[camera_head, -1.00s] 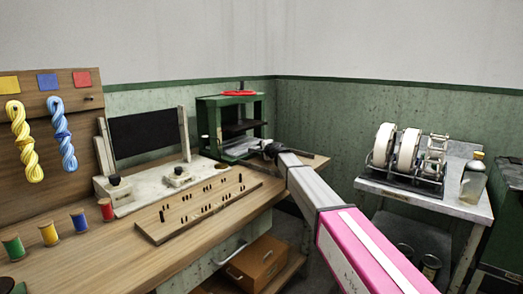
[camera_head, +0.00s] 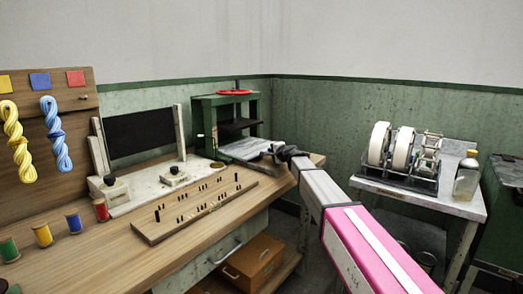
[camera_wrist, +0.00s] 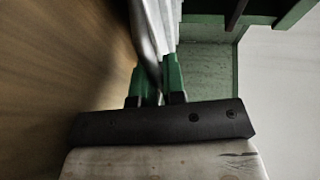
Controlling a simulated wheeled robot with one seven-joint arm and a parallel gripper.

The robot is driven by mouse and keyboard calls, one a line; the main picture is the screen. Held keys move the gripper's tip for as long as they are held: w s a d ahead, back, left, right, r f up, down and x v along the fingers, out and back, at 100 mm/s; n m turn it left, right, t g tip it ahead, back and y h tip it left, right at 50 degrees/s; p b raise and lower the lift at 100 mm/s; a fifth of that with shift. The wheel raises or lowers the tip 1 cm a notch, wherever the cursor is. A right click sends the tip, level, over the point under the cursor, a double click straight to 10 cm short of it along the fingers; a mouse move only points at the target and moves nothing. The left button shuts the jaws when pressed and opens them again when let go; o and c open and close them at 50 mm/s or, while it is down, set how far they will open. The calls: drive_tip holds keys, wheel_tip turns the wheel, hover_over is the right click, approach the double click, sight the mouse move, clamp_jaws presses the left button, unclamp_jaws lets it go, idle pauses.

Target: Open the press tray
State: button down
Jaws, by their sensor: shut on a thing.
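The green press (camera_head: 257,112) with a red handwheel (camera_head: 235,92) stands at the back right end of the wooden bench. Its pale grey tray (camera_head: 243,147) sticks out of the frame's lower opening towards the front right. My gripper (camera_head: 272,153) is at the tray's outer end. In the wrist view, the green fingers of my gripper (camera_wrist: 155,85) are shut on the tray's front edge or handle; which part is hard to tell. The tray (camera_wrist: 160,25) runs up from between the fingers, and green press parts (camera_wrist: 210,65) show beside it.
A pegged wooden board (camera_head: 195,207) and a white stand with a dark panel (camera_head: 140,132) lie left of my arm. A side table (camera_head: 415,200) with white reels stands at the right. Open floor lies between bench and side table.

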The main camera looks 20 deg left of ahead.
drive_tip(key=s+d, duration=0.2)
drive_tip(key=d, duration=0.2)
drive_tip(key=s+d, duration=0.2)
drive_tip(key=d, duration=0.3)
drive_tip(key=s+d, duration=0.2)
drive_tip(key=d, duration=0.3)
drive_tip(key=shift+d, duration=0.2)
drive_tip(key=c, duration=1.2)
unclamp_jaws()
drive_tip(key=shift+c, duration=0.2)
drive_tip(key=shift+s+d, duration=0.1)
drive_tip(key=v, duration=1)
drive_tip(key=shift+s+d, duration=0.2)
drive_tip(key=shift+s, duration=0.05)
